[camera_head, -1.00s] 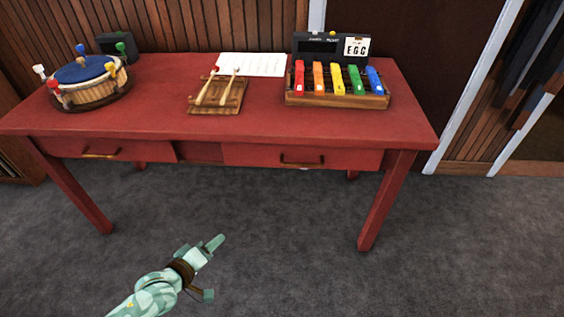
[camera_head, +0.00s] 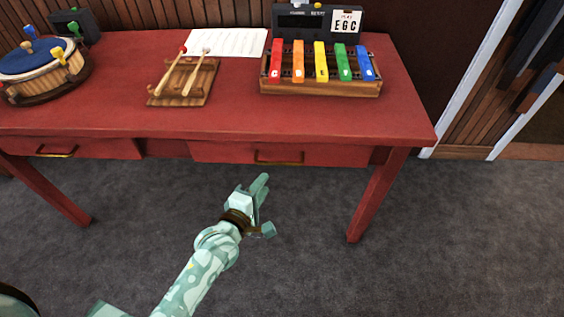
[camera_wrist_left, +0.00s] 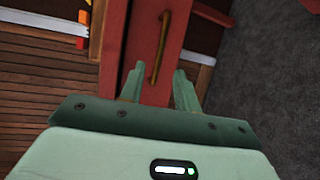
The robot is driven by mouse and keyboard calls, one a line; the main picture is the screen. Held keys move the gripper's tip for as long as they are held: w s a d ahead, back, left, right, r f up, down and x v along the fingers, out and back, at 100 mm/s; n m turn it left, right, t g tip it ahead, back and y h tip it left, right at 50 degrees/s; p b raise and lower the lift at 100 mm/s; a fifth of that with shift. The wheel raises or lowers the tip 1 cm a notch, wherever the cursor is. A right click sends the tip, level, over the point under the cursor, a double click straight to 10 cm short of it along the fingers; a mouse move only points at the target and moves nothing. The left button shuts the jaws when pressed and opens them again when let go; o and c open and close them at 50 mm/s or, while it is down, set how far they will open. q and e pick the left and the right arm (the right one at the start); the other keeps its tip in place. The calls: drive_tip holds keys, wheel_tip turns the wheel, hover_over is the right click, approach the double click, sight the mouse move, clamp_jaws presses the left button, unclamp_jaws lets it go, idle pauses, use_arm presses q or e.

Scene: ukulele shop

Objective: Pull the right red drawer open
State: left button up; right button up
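The right red drawer (camera_head: 290,153) is shut in the front of the red table. Its brass handle (camera_head: 279,159) runs across the drawer front. In the left wrist view the drawer front (camera_wrist_left: 171,70) looks turned on its side, and the handle (camera_wrist_left: 158,48) lies ahead of and between the fingers. My left gripper (camera_head: 268,204) is in front of and below the drawer, with its fingers apart and empty, not touching the handle. In the left wrist view, the left gripper (camera_wrist_left: 158,86) is open. My right gripper is not in view.
The left drawer (camera_head: 80,148) is also shut. On the red table (camera_head: 230,115) are a colored-bar xylophone (camera_head: 320,87), mallets on a wooden board (camera_head: 183,99), a white sheet (camera_head: 228,42) and a blue-topped drum (camera_head: 40,58). A table leg (camera_head: 377,198) stands right of the drawer. The carpet (camera_head: 460,240) is clear.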

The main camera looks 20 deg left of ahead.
sight(280, 164)
use_arm(q)
drive_tip(key=b+x, duration=0.2)
drive_tip(key=x, duration=0.3)
drive_tip(key=b+x, duration=0.2)
drive_tip(key=x, duration=0.3)
drive_tip(key=shift+w+f, duration=0.25)
drive_tip(key=shift+w, duration=0.05)
drive_tip(key=shift+w+r+b, duration=0.1)
drive_tip(key=shift+w+b, duration=0.2)
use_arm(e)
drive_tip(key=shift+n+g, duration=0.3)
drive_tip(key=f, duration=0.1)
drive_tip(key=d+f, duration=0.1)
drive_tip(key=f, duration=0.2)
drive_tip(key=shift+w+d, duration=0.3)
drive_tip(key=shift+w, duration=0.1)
use_arm(q)
clamp_jaws()
